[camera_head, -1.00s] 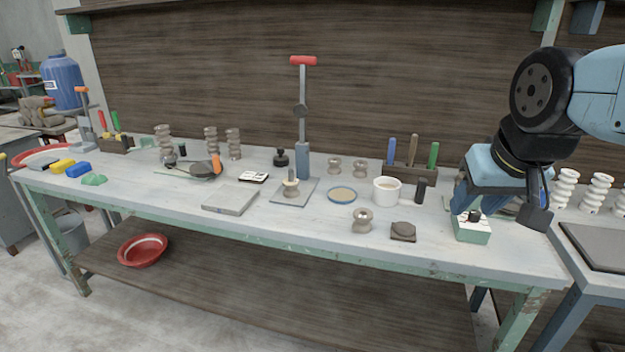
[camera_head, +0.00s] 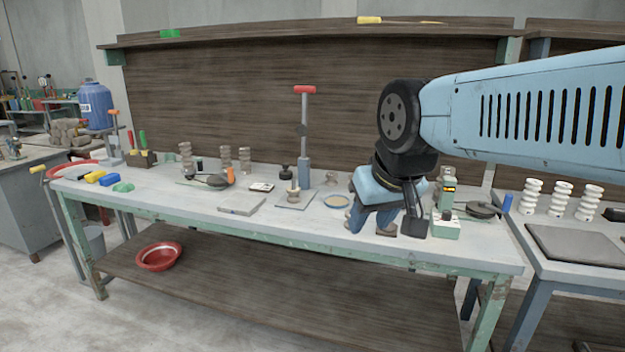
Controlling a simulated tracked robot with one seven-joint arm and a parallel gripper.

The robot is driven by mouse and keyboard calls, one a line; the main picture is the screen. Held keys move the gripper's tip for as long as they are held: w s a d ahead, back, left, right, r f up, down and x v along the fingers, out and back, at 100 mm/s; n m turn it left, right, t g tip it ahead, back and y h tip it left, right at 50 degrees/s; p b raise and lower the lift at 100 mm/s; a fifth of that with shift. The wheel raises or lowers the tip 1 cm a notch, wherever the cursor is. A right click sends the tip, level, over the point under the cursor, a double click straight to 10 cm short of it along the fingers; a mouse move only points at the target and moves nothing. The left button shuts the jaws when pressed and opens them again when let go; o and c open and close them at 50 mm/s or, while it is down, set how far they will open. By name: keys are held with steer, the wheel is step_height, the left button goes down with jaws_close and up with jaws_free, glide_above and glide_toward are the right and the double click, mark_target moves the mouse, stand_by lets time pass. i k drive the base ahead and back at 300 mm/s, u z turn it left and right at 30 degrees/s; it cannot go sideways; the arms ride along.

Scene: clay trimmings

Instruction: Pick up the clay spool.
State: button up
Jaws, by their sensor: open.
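A small beige clay spool (camera_head: 331,179) stands upright towards the back of the bench, left of my gripper. Another small beige spool-like piece (camera_head: 293,193) sits on the plate at the foot of the red-handled press. The front spool seen in the earlier view is not visible now; my gripper covers that part of the bench. My gripper (camera_head: 386,222) is open and points down low over the right half of the bench. Whether anything lies between its fingers is hard to tell; a brown lump (camera_head: 387,229) shows there, close to the front edge.
The red-handled press (camera_head: 304,130) stands tall left of my gripper. A blue-rimmed dish (camera_head: 336,201) lies beside the gripper. A green-white box (camera_head: 445,228) is close on its right. A grey slab (camera_head: 241,206) lies further left. Bare bench (camera_head: 285,228) shows along the front.

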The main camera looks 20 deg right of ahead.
mark_target(331, 181)
steer(key=u, duration=0.2)
steer(key=i, duration=1.9)
steer(key=z, duration=0.85)
steer(key=k, duration=0.85)
steer(key=z, duration=0.2)
steer(key=i, duration=0.9)
steer(key=u, duration=0.1)
